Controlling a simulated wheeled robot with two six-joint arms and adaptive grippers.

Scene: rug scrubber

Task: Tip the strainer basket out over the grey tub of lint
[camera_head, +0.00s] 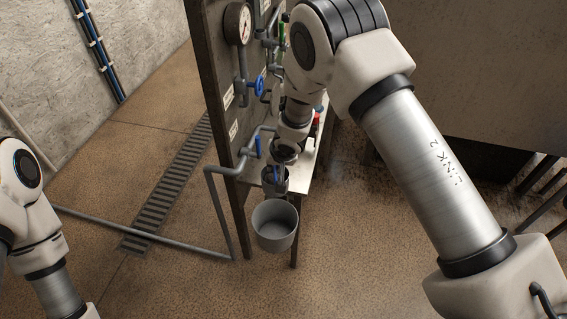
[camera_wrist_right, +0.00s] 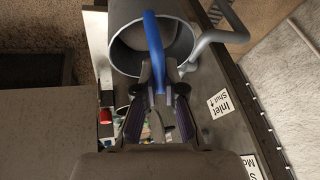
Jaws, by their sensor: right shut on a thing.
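The grey tub (camera_head: 275,226) is open at the top and hangs or stands at the front end of the bench, in the lower middle of the head view. My right gripper (camera_head: 279,160) is just above it. In the wrist view the right gripper (camera_wrist_right: 158,88) is shut on a curved blue handle (camera_wrist_right: 154,48), which I take as the strainer basket's. A small dark grey vessel (camera_head: 268,185), apparently the basket, shows under the gripper, above the tub's back rim. A grey round vessel (camera_wrist_right: 184,38) lies beyond the handle. Its contents are unclear. My left gripper is out of view.
A dark panel with a pressure gauge (camera_head: 237,22) and valves stands left of the right arm. A grey pipe (camera_head: 223,169) bends beside the tub and runs low across the floor. A floor drain grate (camera_head: 170,186) lies left. Floor right of the tub is clear.

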